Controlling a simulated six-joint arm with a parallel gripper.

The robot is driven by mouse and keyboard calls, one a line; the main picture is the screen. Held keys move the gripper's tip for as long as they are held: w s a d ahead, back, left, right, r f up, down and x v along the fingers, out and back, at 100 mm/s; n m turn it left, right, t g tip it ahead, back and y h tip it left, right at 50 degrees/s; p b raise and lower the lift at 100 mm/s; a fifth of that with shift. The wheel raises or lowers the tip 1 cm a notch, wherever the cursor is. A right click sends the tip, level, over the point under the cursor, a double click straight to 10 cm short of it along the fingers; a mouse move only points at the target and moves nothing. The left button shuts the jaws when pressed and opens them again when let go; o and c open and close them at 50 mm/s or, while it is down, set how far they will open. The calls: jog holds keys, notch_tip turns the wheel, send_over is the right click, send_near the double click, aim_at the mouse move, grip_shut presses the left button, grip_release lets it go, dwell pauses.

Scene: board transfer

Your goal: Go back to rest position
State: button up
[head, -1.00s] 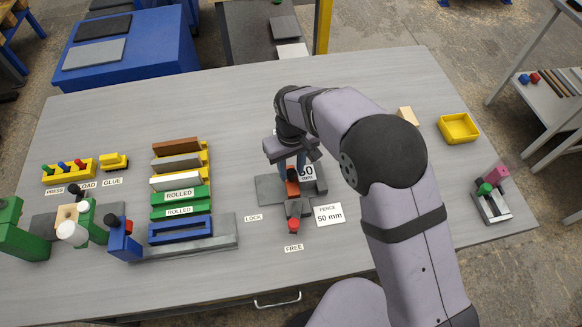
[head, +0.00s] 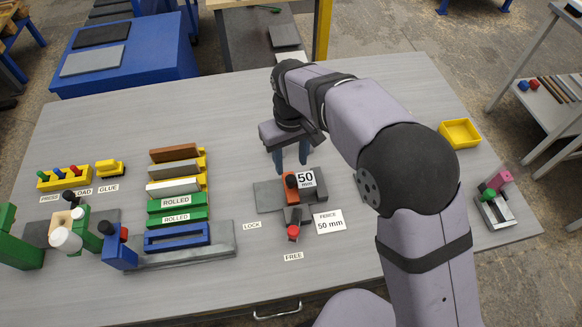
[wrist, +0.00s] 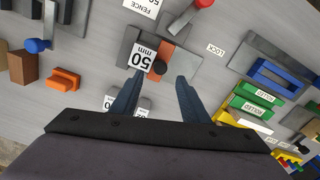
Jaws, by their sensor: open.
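My gripper (head: 290,156) is open and empty above the table, just behind the fence fixture in the head view. In the wrist view its two blue fingers (wrist: 157,100) are spread apart with grey table between them. The fence fixture (head: 268,196) is a grey plate with an orange block (head: 290,188), a black knob and a "50 mm" tag (head: 306,179). A red-tipped lever (head: 293,231) points toward the FREE label (head: 293,257). The fingers appear apart from the fixture.
A rack of coloured boards (head: 177,203) stands to the left, with green and blue fixtures further left. A yellow tray (head: 460,133) and a small clamp with a green knob (head: 494,206) are at the right.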

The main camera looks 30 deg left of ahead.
jog(key=shift+r, duration=0.3)
jog(key=w+d+r+m, duration=0.15)
jog(key=d+m, duration=0.25)
jog(key=d, duration=1.2)
jog(key=w+d+m, duration=0.2)
jog(key=d+m, duration=0.2)
jog(key=d, duration=1.2)
jog(key=s+d+f+m, duration=0.2)
jog(key=s+d+m, duration=0.2)
jog(key=s+d, duration=0.55)
notch_tip(320, 180, down, 15)
jog(key=b, duration=1.4)
jog(key=shift+w+r, duration=0.2)
jog(key=shift+w, duration=0.1)
